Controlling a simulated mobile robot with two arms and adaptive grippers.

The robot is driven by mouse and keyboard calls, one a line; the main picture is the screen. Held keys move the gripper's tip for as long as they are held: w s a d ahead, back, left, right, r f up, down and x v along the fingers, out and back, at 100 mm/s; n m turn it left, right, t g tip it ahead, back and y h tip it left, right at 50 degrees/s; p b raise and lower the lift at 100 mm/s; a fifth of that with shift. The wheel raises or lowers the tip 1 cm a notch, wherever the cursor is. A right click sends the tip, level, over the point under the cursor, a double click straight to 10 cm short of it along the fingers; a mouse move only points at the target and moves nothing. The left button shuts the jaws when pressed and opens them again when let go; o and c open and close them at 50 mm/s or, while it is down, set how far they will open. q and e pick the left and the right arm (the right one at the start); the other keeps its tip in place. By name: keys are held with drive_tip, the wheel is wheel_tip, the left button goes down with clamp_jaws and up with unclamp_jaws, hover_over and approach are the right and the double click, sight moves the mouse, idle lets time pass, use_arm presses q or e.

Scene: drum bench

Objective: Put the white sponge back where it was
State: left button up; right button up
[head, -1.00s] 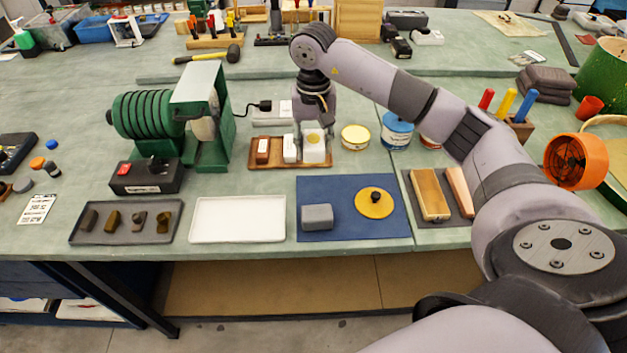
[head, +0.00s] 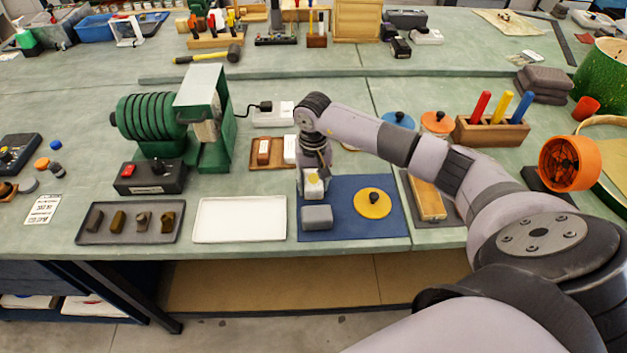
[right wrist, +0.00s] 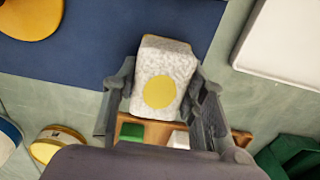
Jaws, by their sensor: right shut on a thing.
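The white sponge (head: 314,187), a speckled white block with a yellow round spot, is held by my right gripper (head: 314,176) above the back left part of the blue mat (head: 340,230). In the right wrist view the sponge (right wrist: 163,62) sits between both fingers of the gripper (right wrist: 163,88), which press on its sides. A grey block (head: 317,217) lies on the mat just in front of it. The wooden tray (head: 259,166) stands behind and to the left; my arm hides its right end. My left gripper is not in view.
A yellow disc with a dark knob (head: 373,203) lies on the mat's right side. An empty white tray (head: 240,218) is left of the mat. A green machine (head: 205,120) stands at the back left. Round lidded tins, one blue-lidded (head: 398,120), stand behind my arm.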

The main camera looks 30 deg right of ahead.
sight(314, 179)
drive_tip(key=shift+f, duration=0.2)
drive_tip(key=o, duration=1)
drive_tip(key=shift+r, duration=0.1)
drive_tip(key=shift+r, duration=0.1)
drive_tip(key=shift+r, duration=0.2)
wheel_tip(314, 179, up, 11)
drive_tip(key=b, duration=0.3)
drive_tip(key=shift+f, duration=0.15)
drive_tip(key=shift+r, duration=0.5)
